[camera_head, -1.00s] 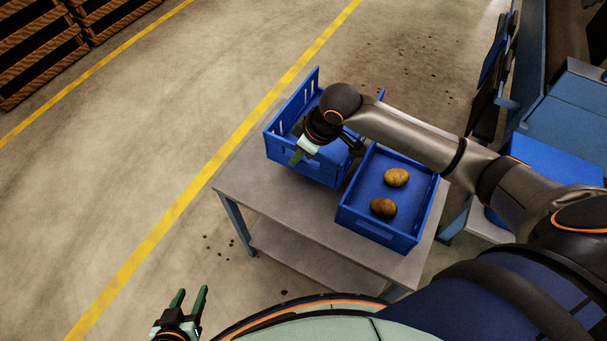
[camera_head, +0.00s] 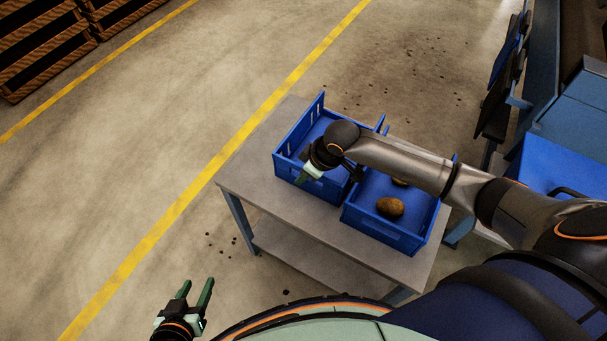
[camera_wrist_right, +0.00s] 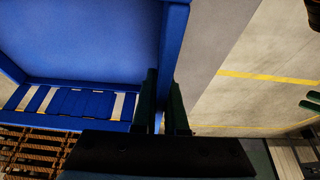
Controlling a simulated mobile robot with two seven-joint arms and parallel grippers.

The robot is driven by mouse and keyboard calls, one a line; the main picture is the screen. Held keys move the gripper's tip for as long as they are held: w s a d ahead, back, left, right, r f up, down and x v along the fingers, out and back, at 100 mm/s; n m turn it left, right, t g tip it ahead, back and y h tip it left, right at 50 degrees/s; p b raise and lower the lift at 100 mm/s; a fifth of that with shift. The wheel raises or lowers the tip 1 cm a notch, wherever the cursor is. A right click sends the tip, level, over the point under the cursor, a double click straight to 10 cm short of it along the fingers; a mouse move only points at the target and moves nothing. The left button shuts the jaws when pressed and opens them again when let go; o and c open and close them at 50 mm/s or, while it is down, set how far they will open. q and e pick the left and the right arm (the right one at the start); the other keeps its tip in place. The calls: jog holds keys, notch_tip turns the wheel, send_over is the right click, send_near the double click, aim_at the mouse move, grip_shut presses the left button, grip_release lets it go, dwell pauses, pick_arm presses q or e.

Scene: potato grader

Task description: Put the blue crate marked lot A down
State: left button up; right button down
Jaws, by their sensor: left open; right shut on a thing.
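My right gripper (camera_head: 304,177) is shut on the near wall of the left blue crate (camera_head: 328,189), which looks empty. In the right wrist view the fingers (camera_wrist_right: 164,98) straddle the wall of this crate (camera_wrist_right: 172,45). The crate is roughly level, at or just above the grey table (camera_head: 255,185); I cannot tell whether its whole base touches. No lot mark is readable. My left gripper (camera_head: 198,291) is open and empty, low at the left, away from the table.
A second blue crate (camera_head: 382,233) stands close on the right of the table, with a potato (camera_head: 390,207) showing and another partly hidden by my right arm. Bare tabletop shows at the left and front. Blue machinery (camera_head: 570,125) stands at the right.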

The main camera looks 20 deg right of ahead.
jog(key=shift+f, duration=0.1)
jog(key=c, duration=1)
grip_release()
jog(key=shift+o, duration=0.2)
